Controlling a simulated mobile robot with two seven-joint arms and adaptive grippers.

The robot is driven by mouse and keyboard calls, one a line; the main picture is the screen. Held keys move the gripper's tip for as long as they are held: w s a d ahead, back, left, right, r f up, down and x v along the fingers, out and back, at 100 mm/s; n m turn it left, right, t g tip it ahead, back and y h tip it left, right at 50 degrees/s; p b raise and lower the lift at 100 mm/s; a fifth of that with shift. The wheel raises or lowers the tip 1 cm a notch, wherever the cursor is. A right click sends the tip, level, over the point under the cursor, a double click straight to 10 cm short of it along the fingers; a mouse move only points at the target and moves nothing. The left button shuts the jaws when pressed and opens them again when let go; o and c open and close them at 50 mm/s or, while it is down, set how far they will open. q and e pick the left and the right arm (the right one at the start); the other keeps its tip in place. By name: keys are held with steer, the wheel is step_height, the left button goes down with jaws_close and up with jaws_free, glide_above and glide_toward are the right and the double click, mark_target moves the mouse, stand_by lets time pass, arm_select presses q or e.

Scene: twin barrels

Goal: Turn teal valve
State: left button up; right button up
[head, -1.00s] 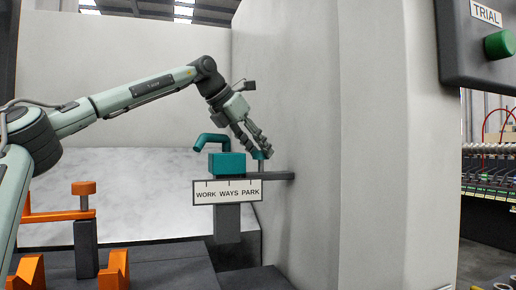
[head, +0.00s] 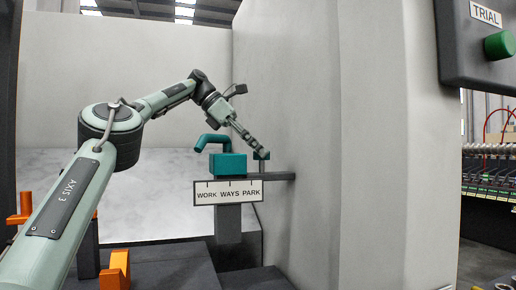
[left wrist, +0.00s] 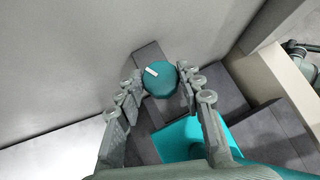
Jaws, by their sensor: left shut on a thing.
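In the left wrist view the round teal knob (left wrist: 159,82) carries a short white mark pointing to the upper left. My left gripper (head: 258,150) reaches down to it from the upper left. In the left wrist view its two fingers (left wrist: 158,88) are on either side of the knob, and it is shut on it. The teal block with a bent spout (head: 228,163) is just left of the knob. My right gripper is not in view.
The pale wall (head: 300,120) rises close on the right. Orange parts (head: 116,270) stand at lower left. A dark box with a green button (head: 499,44) is at upper right.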

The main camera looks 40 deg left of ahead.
arm_select(q)
steer(key=shift+f+m+g+h, duration=0.15)
steer(key=shift+m+g+h, duration=0.15)
steer(key=shift+m, duration=0.3)
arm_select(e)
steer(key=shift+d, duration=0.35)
arm_select(q)
steer(key=o, duration=0.9)
steer(key=shift+o, duration=1.3)
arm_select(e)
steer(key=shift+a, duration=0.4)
